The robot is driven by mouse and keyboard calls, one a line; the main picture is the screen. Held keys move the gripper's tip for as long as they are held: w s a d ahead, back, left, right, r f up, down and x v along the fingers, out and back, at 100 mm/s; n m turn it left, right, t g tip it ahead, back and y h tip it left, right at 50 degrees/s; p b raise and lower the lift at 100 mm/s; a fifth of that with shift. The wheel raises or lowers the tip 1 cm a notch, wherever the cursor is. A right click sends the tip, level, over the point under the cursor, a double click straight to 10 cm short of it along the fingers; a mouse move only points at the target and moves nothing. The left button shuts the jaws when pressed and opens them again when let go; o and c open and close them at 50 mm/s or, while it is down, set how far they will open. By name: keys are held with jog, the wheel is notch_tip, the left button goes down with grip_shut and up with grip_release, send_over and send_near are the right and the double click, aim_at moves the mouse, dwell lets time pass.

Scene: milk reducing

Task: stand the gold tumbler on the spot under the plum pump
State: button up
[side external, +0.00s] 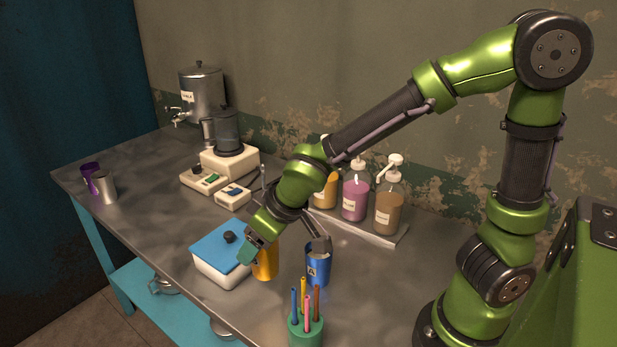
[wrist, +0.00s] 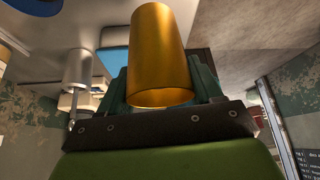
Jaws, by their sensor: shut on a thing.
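The gold tumbler (side external: 266,262) is in my gripper (side external: 256,252), whose teal fingers are shut on it; it looks upright beside the blue-lidded white box. I cannot tell whether its base touches the table. In the wrist view the tumbler (wrist: 160,45) fills the space between the fingers (wrist: 160,82). The plum pump appears to be the purple-pink bottle (side external: 355,199), the middle of three pump bottles on a grey tray (side external: 374,233) by the wall. Its label is too small to read. The bottle stands behind my wrist, apart from the tumbler. The spot under its spout cannot be made out.
An amber bottle (side external: 325,193) and a brown bottle (side external: 389,211) flank it. A blue tumbler (side external: 318,267) and a green pen cup (side external: 306,331) stand right of my gripper. The white box (side external: 218,268) is close on the left. A blender (side external: 229,150) and metal urn (side external: 203,93) stand farther back.

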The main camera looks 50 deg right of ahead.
aim_at(356, 190)
jog(key=shift+w+d+r+m, duration=0.15)
jog(key=shift+d+r+m, duration=0.1)
jog(key=shift+r+m, duration=0.05)
jog(key=w+d+f+m+g+h, duration=0.1)
jog(key=w+d+m+g+h, duration=0.2)
jog(key=d+m+g, duration=0.75)
jog(key=w+d+f+m+t+h, duration=0.1)
jog(key=w+d+m+h, duration=0.3)
jog(key=m, duration=1.3)
jog(key=shift+y, duration=0.5)
jog(key=s+d+f, duration=0.2)
jog(key=s+d, duration=0.1)
jog(key=s+d+f, duration=0.3)
jog(key=d, duration=0.1)
jog(key=s+d+f, duration=0.2)
jog(key=s+d, duration=0.1)
jog(key=d, duration=0.1)
jog(key=shift+d+f, duration=0.2)
jog(key=shift+d, duration=0.05)
jog(key=shift+f, duration=0.1)
jog(key=shift+f, duration=0.15)
